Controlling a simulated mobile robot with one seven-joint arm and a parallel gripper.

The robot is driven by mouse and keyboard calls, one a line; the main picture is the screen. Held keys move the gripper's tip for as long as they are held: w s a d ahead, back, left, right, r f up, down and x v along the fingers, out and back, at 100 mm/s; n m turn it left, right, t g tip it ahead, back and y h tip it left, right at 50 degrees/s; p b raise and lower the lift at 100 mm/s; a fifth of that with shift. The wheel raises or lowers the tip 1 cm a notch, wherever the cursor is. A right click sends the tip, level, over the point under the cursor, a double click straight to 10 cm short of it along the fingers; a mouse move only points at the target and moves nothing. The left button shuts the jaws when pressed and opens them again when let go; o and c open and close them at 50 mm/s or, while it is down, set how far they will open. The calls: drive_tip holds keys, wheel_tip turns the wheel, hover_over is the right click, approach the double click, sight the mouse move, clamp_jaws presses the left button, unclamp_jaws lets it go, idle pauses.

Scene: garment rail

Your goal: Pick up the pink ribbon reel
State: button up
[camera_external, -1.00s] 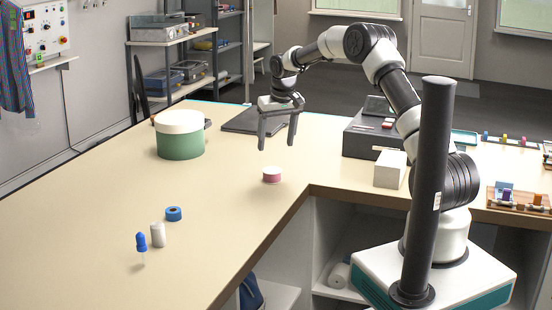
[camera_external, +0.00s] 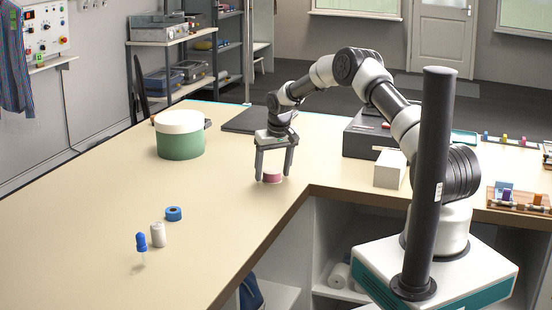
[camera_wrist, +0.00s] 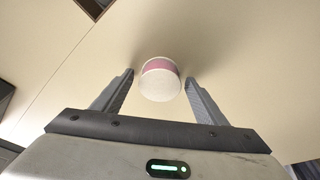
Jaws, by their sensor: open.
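The pink ribbon reel (camera_external: 272,176) stands on the beige worktop near its inner corner, and its white top and pink band show in the wrist view (camera_wrist: 160,80). My gripper (camera_external: 273,178) is open and lowered over the reel. In the external view one finger is on each side of it. In the wrist view the reel lies between the fingertips (camera_wrist: 160,80), with a gap on both sides. I cannot tell whether the fingertips touch the worktop.
A green round box with a cream lid (camera_external: 180,136) stands to the left. A blue tape roll (camera_external: 174,213), a white spool (camera_external: 158,234) and a blue-topped dropper (camera_external: 141,246) stand nearer the front. A white box (camera_external: 390,170) is to the right. The worktop around the reel is clear.

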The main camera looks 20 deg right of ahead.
drive_tip(key=c, duration=1)
drive_tip(key=shift+r, duration=0.1)
